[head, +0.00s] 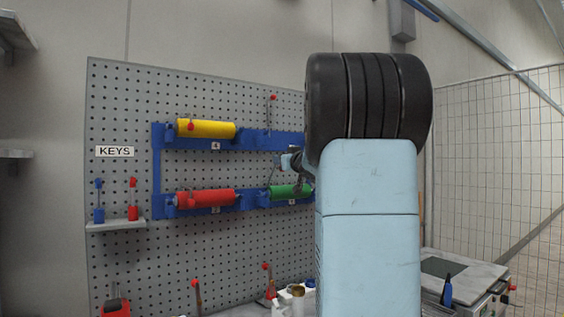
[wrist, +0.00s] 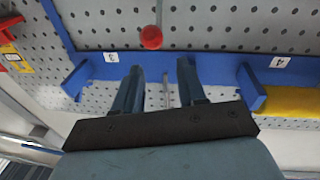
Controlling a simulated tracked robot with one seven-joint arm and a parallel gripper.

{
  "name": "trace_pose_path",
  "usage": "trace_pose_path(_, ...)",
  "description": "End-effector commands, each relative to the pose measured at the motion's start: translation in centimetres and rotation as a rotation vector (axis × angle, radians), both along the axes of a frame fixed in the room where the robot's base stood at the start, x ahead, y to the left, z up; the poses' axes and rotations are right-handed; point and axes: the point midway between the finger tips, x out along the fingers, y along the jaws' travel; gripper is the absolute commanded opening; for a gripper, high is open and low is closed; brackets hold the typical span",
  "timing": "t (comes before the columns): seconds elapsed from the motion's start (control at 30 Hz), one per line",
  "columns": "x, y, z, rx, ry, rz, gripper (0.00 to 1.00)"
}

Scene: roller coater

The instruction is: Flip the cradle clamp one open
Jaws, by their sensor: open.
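A slim lever with a red knob (wrist: 151,37) is in the wrist view, just above my fingertips and in front of the blue rail. In the head view my gripper (head: 294,161) is in front of the empty upper-right cradle, partly hidden by my arm. A green roller (head: 288,191) lies in the lower-right cradle, with a thin lever (head: 272,172) standing beside it. Another upright red-knobbed lever (head: 272,100) is above the upper-right cradle. I cannot read which cradle is number one.
A yellow roller (head: 206,129) and a red roller (head: 206,199) sit in the left cradles of the blue rack (head: 157,170). The rack is on a grey pegboard (head: 120,110). A small shelf (head: 116,225) marked KEYS holds a blue and a red key. A machine (head: 470,275) is lower right.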

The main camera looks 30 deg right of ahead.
Motion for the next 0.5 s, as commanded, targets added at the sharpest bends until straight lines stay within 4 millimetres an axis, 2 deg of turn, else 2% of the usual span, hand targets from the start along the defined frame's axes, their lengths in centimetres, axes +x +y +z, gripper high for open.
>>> trace_pose_path(0.5, -2.9, 0.4, 0.5, -0.001, -0.002, -0.001, 0.41)
